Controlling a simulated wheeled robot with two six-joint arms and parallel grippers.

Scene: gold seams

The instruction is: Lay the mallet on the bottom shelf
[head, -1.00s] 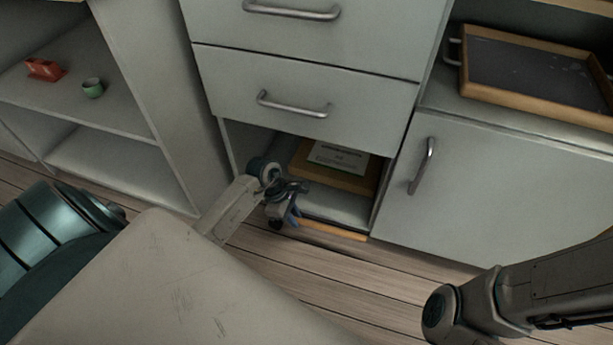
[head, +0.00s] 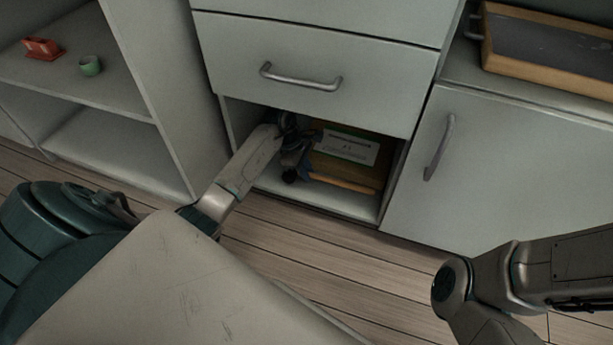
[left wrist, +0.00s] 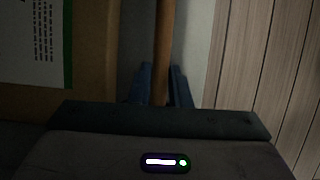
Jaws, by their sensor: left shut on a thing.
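My left gripper (head: 298,172) reaches inside the open bottom compartment of the middle cabinet. It is shut on the mallet's light wooden handle (head: 345,183), which points to the right, along the front of a box. In the left wrist view the handle (left wrist: 164,40) runs up from between the blue fingers (left wrist: 161,90). The mallet's head cannot be made out in either view. The bottom shelf (head: 345,204) is pale grey, with a bare strip in front of the box. I cannot tell whether the mallet touches the shelf. My right gripper is out of view.
A brown box (head: 358,170) with a white and green label fills the back of the bottom shelf. A closed drawer (head: 310,70) hangs just above the opening. A closed cupboard door (head: 490,180) stands right. Wooden floor (head: 300,245) lies in front.

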